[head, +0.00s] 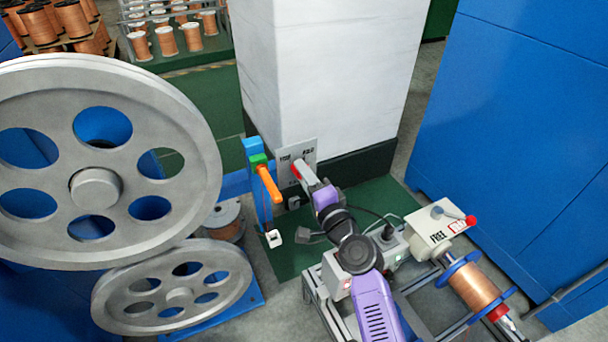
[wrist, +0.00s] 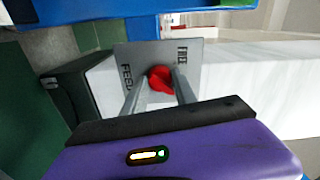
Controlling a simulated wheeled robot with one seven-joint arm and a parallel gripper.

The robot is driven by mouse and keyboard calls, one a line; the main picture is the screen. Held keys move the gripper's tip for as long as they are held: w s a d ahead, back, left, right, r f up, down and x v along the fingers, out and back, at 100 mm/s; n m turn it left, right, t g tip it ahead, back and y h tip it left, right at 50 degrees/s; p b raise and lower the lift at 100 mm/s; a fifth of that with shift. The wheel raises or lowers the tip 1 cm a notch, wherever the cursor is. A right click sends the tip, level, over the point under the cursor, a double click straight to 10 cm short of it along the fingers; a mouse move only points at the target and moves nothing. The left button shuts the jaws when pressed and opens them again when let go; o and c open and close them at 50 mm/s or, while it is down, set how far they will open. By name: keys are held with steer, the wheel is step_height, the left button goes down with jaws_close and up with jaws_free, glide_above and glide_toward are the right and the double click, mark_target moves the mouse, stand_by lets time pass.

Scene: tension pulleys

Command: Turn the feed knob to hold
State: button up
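A grey plate (wrist: 190,50) is fixed low by the white pillar, with "FEED" on its left side and "FREE" on its right in the wrist view. It also shows in the head view (head: 307,155), partly behind my gripper. A red knob (wrist: 160,79) sits in the middle of the plate, between the two words. My gripper (wrist: 160,84) faces the plate, with one grey finger on each side of the knob. No clear gap shows between fingertips and knob, but I cannot tell if they press on it. In the head view my gripper (head: 299,169) hides most of the knob.
An orange lever (head: 268,185) on a blue post stands just left of the plate. Large grey wheels (head: 182,110) fill the left. A pale box (head: 440,212) marked "FREE" with a red-tipped lever and a copper spool (head: 474,287) are at right. A blue cabinet (head: 520,120) stands beyond.

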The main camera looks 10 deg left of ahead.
steer(key=o, duration=0.4)
steer(key=shift+p+v, duration=0.8)
steer(key=shift+v, duration=3.15)
steer(key=shift+w, duration=0.1)
